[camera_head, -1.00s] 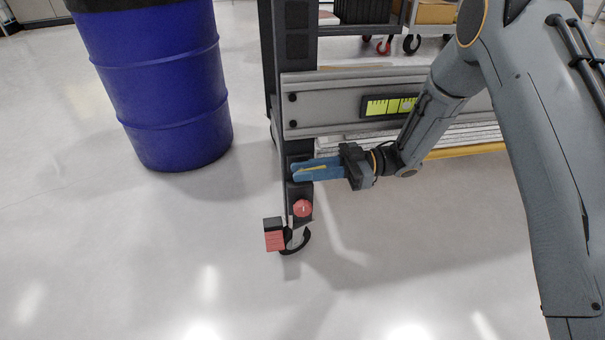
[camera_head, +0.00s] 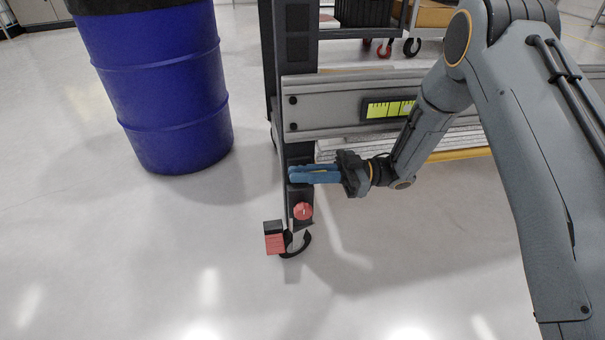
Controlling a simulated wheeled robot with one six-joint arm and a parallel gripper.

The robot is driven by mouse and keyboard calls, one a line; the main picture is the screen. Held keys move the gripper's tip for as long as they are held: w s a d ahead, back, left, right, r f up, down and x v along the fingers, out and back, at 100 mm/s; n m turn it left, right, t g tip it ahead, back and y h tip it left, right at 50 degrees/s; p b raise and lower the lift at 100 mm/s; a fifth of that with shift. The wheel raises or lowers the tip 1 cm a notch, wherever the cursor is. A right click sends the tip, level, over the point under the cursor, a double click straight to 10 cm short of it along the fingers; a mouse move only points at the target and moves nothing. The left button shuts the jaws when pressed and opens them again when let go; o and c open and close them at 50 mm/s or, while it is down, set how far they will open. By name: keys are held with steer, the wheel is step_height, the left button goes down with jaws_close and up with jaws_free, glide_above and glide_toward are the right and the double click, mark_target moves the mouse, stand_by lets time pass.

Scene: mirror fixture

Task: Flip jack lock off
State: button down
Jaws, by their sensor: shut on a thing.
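My gripper (camera_head: 293,175) has blue fingers and reaches in from the right to the dark upright leg (camera_head: 299,155) of the fixture. It is shut on a small part at the leg, which the fingers hide, so I cannot tell its shape. A round red knob (camera_head: 303,211) sits on the leg just below the fingers, apart from them. Lower, a red block with a dark top (camera_head: 274,238) sticks out left of the leg's foot, beside a dark caster (camera_head: 296,245). I cannot tell which of these parts is the jack lock.
A blue drum (camera_head: 165,90) stands to the left of the leg. A grey horizontal rail (camera_head: 335,103) with a yellow-green gauge (camera_head: 385,108) runs right from the leg, above my gripper. Carts with casters stand behind. The floor (camera_head: 150,260) in front is clear.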

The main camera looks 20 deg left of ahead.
steer(key=c, duration=2.1)
jaws_free()
steer(key=shift+d, duration=0.1)
steer(key=p+v, duration=0.2)
steer(key=v, duration=0.5)
steer(key=shift+w+d+f, duration=0.15)
steer(key=shift+w+d, duration=0.05)
steer(key=shift+d, duration=0.1)
